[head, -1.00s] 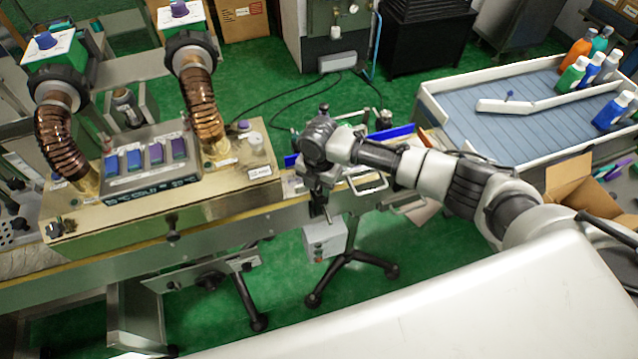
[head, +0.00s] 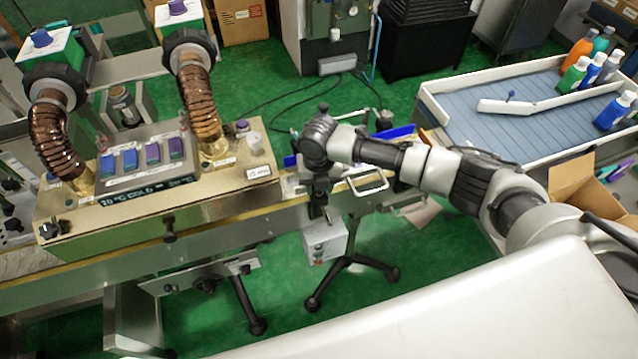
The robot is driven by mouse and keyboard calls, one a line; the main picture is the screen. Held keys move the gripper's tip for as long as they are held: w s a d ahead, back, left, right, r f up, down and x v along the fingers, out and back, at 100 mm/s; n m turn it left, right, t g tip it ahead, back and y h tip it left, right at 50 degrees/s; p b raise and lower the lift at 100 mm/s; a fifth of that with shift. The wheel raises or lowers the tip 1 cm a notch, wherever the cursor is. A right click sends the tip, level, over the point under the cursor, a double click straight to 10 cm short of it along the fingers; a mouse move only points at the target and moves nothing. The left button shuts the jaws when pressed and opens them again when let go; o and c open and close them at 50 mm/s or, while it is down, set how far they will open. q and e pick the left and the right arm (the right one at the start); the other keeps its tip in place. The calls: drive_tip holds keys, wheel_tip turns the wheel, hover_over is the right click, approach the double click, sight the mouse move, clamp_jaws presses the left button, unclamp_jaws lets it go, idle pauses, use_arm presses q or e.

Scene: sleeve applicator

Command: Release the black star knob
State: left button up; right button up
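My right gripper (head: 320,203) points down at the right end of the gold machine (head: 110,212), beside the rail and its metal handle. Its fingers are small and dark, so I cannot tell whether they are open or touching anything. Several dark knobs show: one on the machine's front (head: 168,230), one on the lower bracket (head: 208,283), and one at the machine's left end (head: 49,230). I cannot tell which is the black star knob; it may also be hidden behind my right wrist. My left gripper is out of view.
A blue-bedded conveyor (head: 470,108) with several bottles is at the right, near an open cardboard box (head: 578,185). Green floor lies open behind the machine.

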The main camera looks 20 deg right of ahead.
drive_tip(key=shift+w+r, duration=0.1)
drive_tip(key=shift+r, duration=0.05)
drive_tip(key=o, duration=0.9)
wheel_tip(320, 180, up, 11)
drive_tip(key=shift+f+b, duration=0.15)
drive_tip(key=shift+b, duration=1.1)
drive_tip(key=shift+f, duration=0.1)
